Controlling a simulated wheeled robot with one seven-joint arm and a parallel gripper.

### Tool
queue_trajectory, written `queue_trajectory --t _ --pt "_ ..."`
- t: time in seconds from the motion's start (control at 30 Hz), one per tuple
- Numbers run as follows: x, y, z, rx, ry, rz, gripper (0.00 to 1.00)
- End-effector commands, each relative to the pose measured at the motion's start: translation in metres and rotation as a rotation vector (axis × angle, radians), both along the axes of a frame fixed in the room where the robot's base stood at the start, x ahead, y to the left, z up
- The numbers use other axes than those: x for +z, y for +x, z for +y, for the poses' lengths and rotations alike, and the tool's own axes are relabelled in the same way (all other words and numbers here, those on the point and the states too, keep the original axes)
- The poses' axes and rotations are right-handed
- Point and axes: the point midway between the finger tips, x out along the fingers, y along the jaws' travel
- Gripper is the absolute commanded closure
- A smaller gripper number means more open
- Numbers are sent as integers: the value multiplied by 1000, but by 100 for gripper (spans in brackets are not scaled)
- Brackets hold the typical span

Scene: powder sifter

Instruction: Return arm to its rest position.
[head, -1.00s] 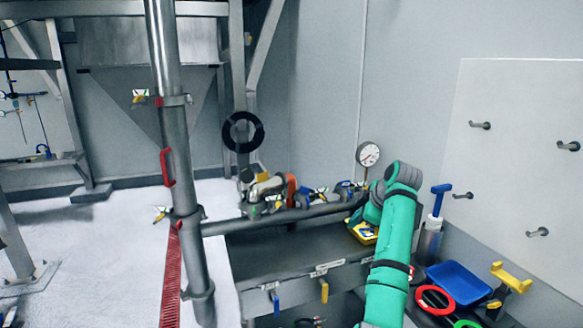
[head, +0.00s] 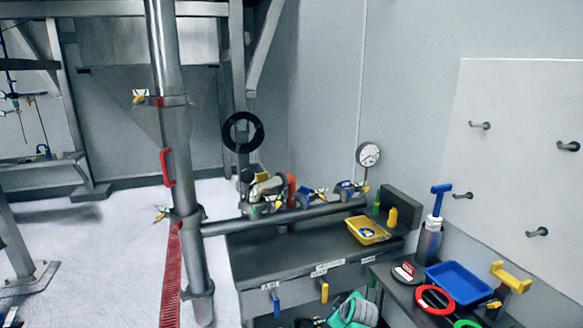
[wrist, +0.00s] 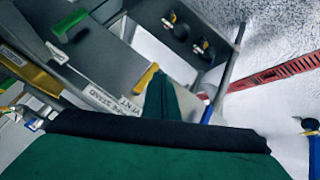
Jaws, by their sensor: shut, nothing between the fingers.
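In the head view my arm is mostly below the frame. Only a teal and grey part of it shows low at the bottom edge, in front of the grey bench (head: 345,281). My gripper (wrist: 166,88) shows in the wrist view as a dark green tapered tip beyond a black band. It is shut with nothing in it. It points over the labelled front of the bench, near a yellow handle (wrist: 146,79). My gripper cannot be made out in the head view.
A yellow tray (head: 381,239), a green bottle and a yellow bottle (head: 392,217) stand on the bench. To the right are a blue tray (head: 459,283), a red ring (head: 451,307) and a blue-handled cylinder (head: 430,240). A steel post (head: 184,150) stands left.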

Motion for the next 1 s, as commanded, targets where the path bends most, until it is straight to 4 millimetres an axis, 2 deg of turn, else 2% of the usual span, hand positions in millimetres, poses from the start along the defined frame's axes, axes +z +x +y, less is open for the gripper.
queue_trajectory --t 0.03,0.2,0.37,0.5,0.73,1.0 --pt "-22 -13 6 -20 7 -3 100" --pt "-74 -54 21 -96 32 -33 100" --pt "-113 -97 35 -161 57 -67 100" --pt "-141 -140 48 -211 80 -96 100" --pt "-171 -216 69 -284 123 -153 100" --pt "-180 -310 91 -352 184 -222 100"
